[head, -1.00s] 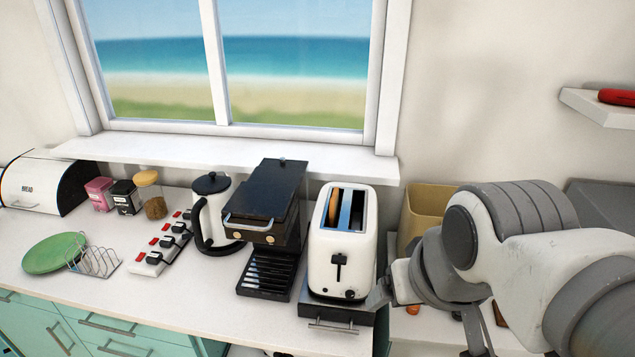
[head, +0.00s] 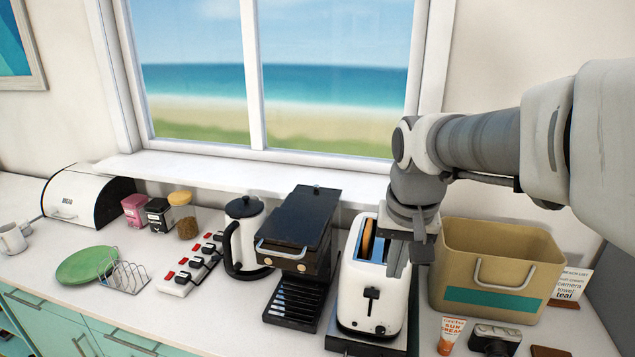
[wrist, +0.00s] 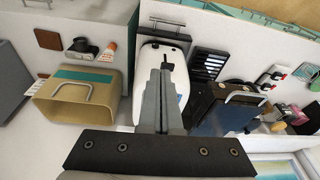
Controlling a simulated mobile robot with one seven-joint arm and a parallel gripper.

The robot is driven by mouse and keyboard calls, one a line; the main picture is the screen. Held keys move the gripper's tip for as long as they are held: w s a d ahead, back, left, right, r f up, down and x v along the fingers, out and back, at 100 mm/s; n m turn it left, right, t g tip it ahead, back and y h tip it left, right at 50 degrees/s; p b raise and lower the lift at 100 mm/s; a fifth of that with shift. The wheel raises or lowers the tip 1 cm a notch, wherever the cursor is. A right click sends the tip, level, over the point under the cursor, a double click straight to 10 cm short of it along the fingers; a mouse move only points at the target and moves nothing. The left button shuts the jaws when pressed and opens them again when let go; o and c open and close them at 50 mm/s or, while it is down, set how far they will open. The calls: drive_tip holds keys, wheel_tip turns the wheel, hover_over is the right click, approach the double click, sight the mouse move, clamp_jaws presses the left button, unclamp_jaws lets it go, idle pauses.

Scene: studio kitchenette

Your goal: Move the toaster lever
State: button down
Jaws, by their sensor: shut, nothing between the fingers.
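The white toaster (head: 352,300) stands on a dark base on the counter, right of the black coffee maker. Its black lever (head: 371,294) is on the front face, at the upper part of its slot. A slice of bread (head: 369,238) shows in one top slot. My gripper (head: 396,272) is shut and empty, pointing down over the right side of the toaster, above and behind the lever. In the wrist view the shut fingers (wrist: 162,75) cover the middle of the toaster (wrist: 148,55). I cannot tell whether they touch it.
A tan bin (head: 490,250) stands close on the right, with a sun cream tube (head: 450,334) and a camera (head: 495,340) in front. The coffee maker (head: 305,235) stands close on the left, then a white kettle (head: 246,238). A window ledge is behind.

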drive_tip(key=m+g, duration=0.1)
approach(372, 294)
drive_tip(key=shift+w+a+r, duration=0.1)
drive_tip(key=shift+w+r, duration=0.15)
drive_tip(key=shift+r, duration=0.05)
drive_tip(key=f+b, duration=0.3)
drive_tip(key=f, duration=0.1)
drive_tip(key=f+b, duration=0.2)
drive_tip(key=f, duration=0.1)
drive_tip(key=shift+w+b, duration=0.3)
wheel_tip(372, 294, down, 6)
drive_tip(key=s+b, duration=0.3)
drive_tip(key=b, duration=0.1)
drive_tip(key=shift+a+b, duration=0.3)
drive_tip(key=shift+a, duration=0.05)
idle(0.6)
